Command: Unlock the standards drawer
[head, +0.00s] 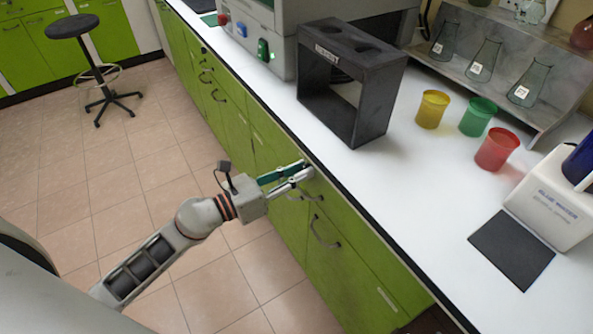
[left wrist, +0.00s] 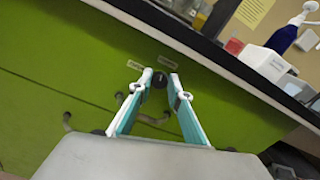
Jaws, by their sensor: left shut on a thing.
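My left gripper (head: 303,170) reaches the green cabinet front just below the worktop edge. In the left wrist view its two fingers (left wrist: 158,84) are on either side of a small dark round lock knob (left wrist: 160,77) on the green drawer front (left wrist: 70,50), shut on it. Two small labels (left wrist: 140,52) sit by the knob; their text is too small to read. The drawer is closed, and a drawer handle (head: 316,196) shows just below the gripper. In the head view the knob is hidden by the fingers. My right gripper is not in view.
The white worktop (head: 420,220) overhangs the drawers with a dark edge. On it stand a dark open-fronted box (head: 375,110), yellow (head: 432,108), green (head: 477,116) and red (head: 497,148) cups, and flasks on a shelf. A stool (head: 88,60) stands on the floor, which is otherwise clear.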

